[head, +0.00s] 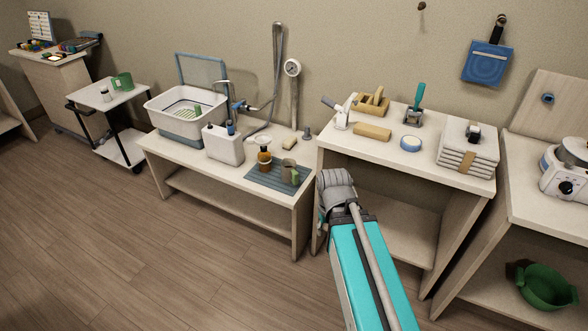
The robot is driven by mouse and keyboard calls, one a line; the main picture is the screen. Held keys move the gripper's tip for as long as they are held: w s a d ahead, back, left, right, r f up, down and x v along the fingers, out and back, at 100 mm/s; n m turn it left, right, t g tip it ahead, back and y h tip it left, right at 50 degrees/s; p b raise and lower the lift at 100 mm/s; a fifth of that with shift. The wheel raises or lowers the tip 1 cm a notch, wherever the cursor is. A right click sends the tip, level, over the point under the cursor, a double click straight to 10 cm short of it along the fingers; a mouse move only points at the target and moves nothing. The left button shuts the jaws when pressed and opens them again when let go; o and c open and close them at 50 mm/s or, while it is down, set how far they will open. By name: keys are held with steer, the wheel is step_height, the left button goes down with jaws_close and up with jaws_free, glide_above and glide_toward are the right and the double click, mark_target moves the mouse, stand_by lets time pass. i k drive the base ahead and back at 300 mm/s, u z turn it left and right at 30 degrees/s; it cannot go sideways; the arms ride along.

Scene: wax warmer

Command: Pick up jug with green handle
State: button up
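A small grey-brown jug (287,168) with a green handle (295,177) at its lower right stands upright on a blue-grey ribbed mat (262,177). The mat lies at the right end of the low bench. My turquoise arm rises from the bottom of the head view, and its grey joint shows just right of the jug, nearer the camera. My gripper cannot be made out; it is hidden behind the arm or outside the picture. Nothing is seen touching the jug.
An amber and dark container (264,158) stands left of the jug. A white canister (223,144), a wash basin (186,130) and a shower hose share the bench (215,178). A taller table (400,155) with tools stands right. A green mug (122,81) sits on a trolley.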

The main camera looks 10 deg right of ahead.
mark_target(289, 174)
steer(key=i, duration=0.85)
steer(key=u, duration=0.05)
